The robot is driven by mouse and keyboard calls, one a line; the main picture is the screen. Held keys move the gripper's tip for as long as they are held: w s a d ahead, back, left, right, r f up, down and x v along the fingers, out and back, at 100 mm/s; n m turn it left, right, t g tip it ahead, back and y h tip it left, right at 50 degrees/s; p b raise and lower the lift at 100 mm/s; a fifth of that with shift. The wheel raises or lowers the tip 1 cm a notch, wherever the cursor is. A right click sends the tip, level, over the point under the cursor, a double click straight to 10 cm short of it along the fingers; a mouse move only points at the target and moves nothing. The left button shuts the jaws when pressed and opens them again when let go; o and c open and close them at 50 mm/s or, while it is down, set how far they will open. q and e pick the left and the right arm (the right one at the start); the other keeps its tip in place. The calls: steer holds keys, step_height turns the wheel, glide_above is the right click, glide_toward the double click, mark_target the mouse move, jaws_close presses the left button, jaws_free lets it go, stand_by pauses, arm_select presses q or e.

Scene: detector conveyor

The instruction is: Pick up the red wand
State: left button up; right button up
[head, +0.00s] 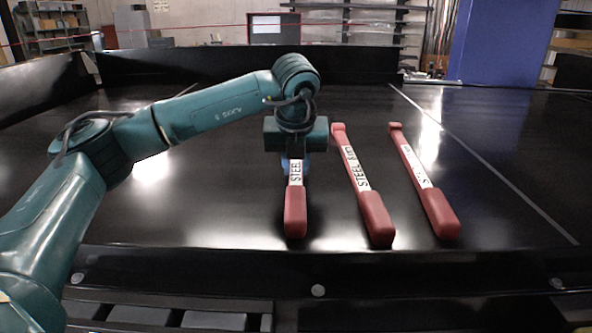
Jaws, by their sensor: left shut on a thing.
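Three red wands with white labels reading "STEEL" lie side by side on the black conveyor in the head view. My left gripper (295,165) points down over the left wand (295,210) and is shut on it near its label. The far part of that wand is hidden behind the gripper. The middle wand (376,215) lies just to the right, apart from the gripper. The right wand (438,210) lies further right, tilted the same way. I cannot tell whether the left wand is lifted off the belt. My right gripper is not in view.
The black conveyor (220,215) is clear to the left of the wands and at the far right. A raised dark edge runs along its front (200,262). A blue column (500,45), a monitor (275,28) and shelves stand behind it.

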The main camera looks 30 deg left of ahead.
arm_select(q)
jaws_close()
steer(key=shift+r, duration=0.15)
